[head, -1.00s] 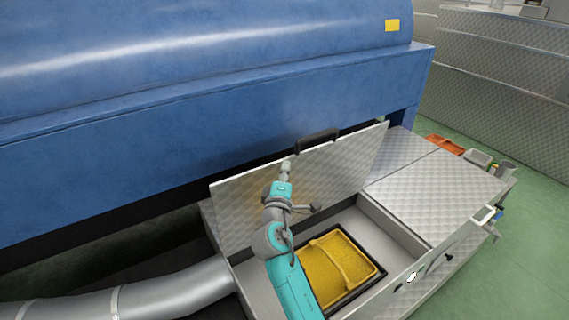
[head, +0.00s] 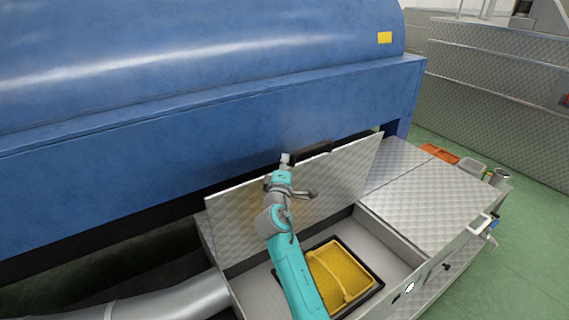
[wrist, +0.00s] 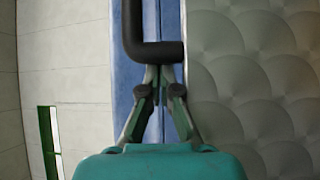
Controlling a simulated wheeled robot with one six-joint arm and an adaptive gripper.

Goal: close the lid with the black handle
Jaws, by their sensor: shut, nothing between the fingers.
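The lid (head: 345,178) is a quilted metal panel standing open, nearly upright, at the back of an open bin. Its black handle (head: 312,152) is at the top edge. My gripper (head: 286,158) is at the lid's top edge, just left of the handle, with its fingers shut and empty. In the wrist view the fingertips (wrist: 160,74) are right at the bent end of the handle (wrist: 133,28); I cannot tell whether they touch. The lid's quilted face (wrist: 255,75) fills the right of that view. Part of the lid is hidden behind my arm.
A yellow tray (head: 335,268) lies in the bin below the lid. A large blue machine (head: 200,130) stands close behind the lid. A closed quilted cover (head: 430,195) is to the right. A grey pipe (head: 170,300) runs at the lower left.

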